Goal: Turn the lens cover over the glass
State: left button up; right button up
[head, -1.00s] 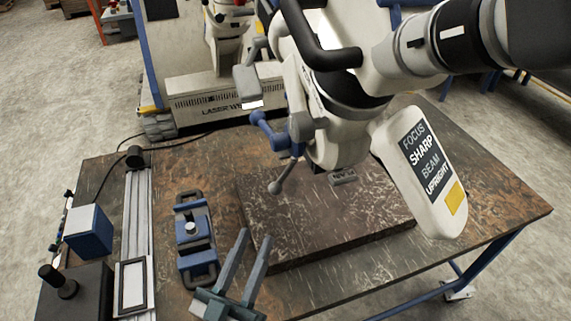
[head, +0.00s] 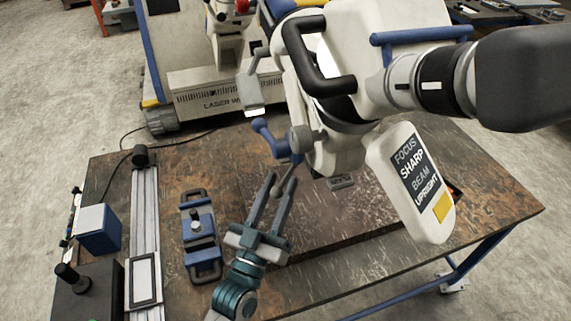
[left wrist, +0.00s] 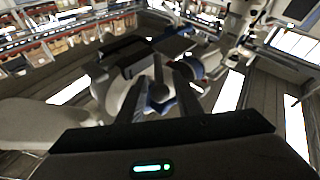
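The white microscope head (head: 335,125) hangs over the table on its arm. Blue knobs (head: 270,138) and a thin grey lever (head: 290,177) hang below its left side. A grey box-like piece with a white lower face (head: 250,95) sticks out to its left; I cannot tell which part is the lens cover. My left gripper (head: 281,183) is open below the knobs, its fingertips beside the lever. The left wrist view shows a round-ended dark lever (left wrist: 159,92) between the two spread fingers (left wrist: 158,98). Contact cannot be told. My right gripper is out of view.
The worn table (head: 340,285) carries a dark slab (head: 320,225) under the microscope. A blue clamp-like block with black handles (head: 199,237), a metal rail (head: 145,230) and a blue box (head: 98,228) stand at left. A labelled paddle (head: 415,180) hangs at right.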

aim_at(282, 180)
pick_arm(q)
jog(key=shift+p+x, duration=0.6)
jog(key=shift+x, duration=1.5)
grip_shut()
